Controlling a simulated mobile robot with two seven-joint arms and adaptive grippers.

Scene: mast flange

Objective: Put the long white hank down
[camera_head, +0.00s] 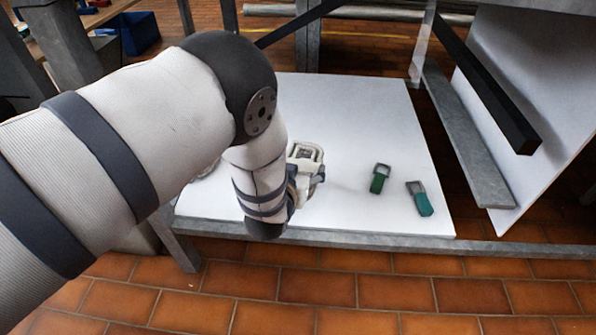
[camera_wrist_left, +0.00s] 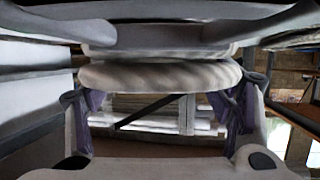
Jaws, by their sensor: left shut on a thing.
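A long off-white hank (camera_wrist_left: 160,75) lies crosswise between the fingers of my left gripper (camera_wrist_left: 160,105) in the left wrist view. The gripper is shut on it, with a finger at each side of the picture. In the head view my left gripper (camera_head: 305,172) is over the white table top (camera_head: 345,115), near its front half. My own arm hides much of it, and I cannot make out the hank's outline or its gap from the table there. My right gripper is not in view.
Two green pieces with grey loops, one dark green (camera_head: 377,184) and one teal (camera_head: 424,204), lie on the table to the right of the gripper. The table between and behind them is clear. A grey beam (camera_head: 465,145) and a black bar (camera_head: 490,85) stand at the right.

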